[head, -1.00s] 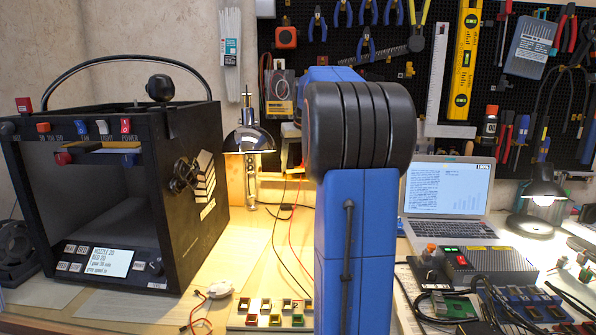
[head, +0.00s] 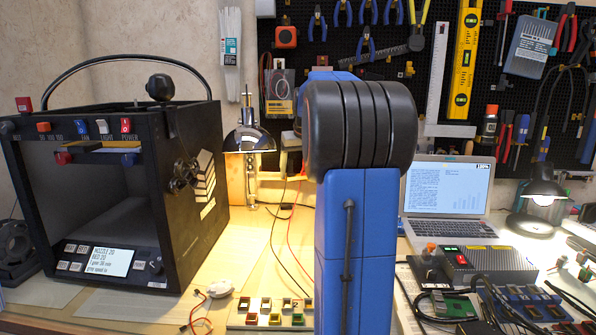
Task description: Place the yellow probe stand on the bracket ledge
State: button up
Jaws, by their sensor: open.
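I cannot make out the yellow probe stand; my blue and black arm fills the middle of the head view and may hide it.
A black 3D printer (head: 110,200) stands at left. A lit lamp (head: 249,135) stands beside my arm. A laptop (head: 448,195), a power supply box (head: 488,262) and a second lamp (head: 543,195) are at right. Tools crowd the pegboard. A tray of coloured bins (head: 270,314) lies in front.

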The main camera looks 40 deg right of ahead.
jog(key=v, duration=1.2)
jog(key=shift+s, duration=0.1)
